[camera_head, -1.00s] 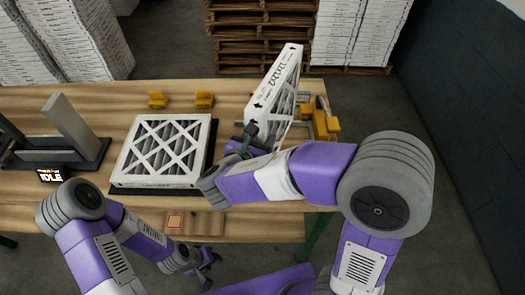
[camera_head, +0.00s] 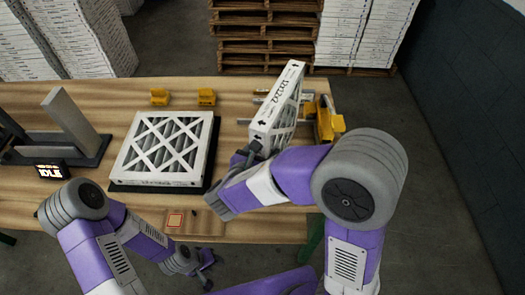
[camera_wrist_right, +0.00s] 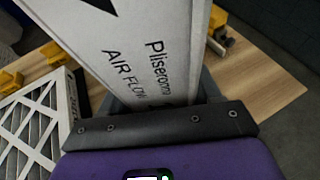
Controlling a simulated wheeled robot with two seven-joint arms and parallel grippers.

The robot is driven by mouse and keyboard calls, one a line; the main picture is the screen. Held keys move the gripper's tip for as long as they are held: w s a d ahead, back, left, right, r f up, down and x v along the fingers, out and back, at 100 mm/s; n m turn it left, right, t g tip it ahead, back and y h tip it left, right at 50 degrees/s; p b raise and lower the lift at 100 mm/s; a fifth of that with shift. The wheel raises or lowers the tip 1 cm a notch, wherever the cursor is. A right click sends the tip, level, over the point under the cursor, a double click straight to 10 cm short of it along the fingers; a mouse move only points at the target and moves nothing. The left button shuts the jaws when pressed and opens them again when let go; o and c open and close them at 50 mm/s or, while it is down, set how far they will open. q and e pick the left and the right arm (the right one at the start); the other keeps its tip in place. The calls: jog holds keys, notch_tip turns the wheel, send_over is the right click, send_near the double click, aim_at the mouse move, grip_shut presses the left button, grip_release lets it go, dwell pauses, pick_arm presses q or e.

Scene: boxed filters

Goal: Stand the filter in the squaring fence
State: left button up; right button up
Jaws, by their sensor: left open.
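A white-framed pleated filter (camera_head: 276,112) stands on edge, slightly tilted in the head view, at the right side of the table. My right gripper (camera_head: 254,150) is shut on its near end. In the right wrist view the filter's printed frame (camera_wrist_right: 140,50), with "AIR FLOW" lettering, runs away from the gripper. The squaring fence (camera_head: 326,118), yellow with grey metal parts, is right beside the filter. Its lower parts are partly hidden by the filter, so I cannot tell whether the filter's bottom rests there. My left gripper (camera_head: 204,270) is open and empty, low in front of the table.
Another filter (camera_head: 160,148) lies flat on a dark pad (camera_head: 211,160) at mid-table. Two yellow blocks (camera_head: 206,97) sit behind it. A wooden board (camera_head: 190,222) lies at the front edge.

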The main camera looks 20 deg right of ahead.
jog(key=shift+o, duration=1.1)
jog(key=shift+r, duration=0.15)
